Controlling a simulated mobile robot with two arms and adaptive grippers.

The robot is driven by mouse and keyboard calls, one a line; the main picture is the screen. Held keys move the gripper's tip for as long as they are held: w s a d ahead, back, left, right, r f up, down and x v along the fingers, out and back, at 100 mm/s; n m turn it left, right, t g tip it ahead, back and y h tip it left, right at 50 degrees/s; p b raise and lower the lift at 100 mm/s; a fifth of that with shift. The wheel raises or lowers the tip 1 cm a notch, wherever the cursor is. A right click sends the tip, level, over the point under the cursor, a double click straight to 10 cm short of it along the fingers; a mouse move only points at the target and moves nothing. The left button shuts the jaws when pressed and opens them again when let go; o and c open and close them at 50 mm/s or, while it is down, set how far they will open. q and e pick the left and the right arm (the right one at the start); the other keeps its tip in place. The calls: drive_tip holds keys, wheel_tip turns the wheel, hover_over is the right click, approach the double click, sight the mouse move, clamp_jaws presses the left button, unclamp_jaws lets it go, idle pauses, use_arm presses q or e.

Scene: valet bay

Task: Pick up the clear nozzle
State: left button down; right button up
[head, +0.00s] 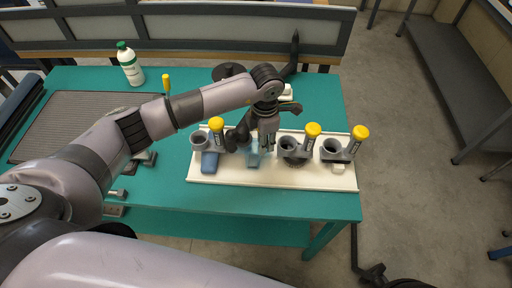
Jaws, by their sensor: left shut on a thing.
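The clear nozzle (254,158), a pale bluish see-through piece, is at the middle of the white tray (230,179) on the green table. My left gripper (263,145) reaches down over the tray from above and is shut on the nozzle. The fingers and wrist hide its upper part. I cannot tell whether it touches the tray. My right gripper is not in view.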

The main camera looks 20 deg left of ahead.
use_arm(q)
drive_tip(key=shift+r, duration=0.15)
wheel_tip(320, 180, up, 20)
drive_tip(key=b, duration=0.3)
drive_tip(key=shift+b, duration=0.4)
drive_tip(key=c, duration=1.8)
unclamp_jaws()
drive_tip(key=shift+c, duration=0.2)
clamp_jaws()
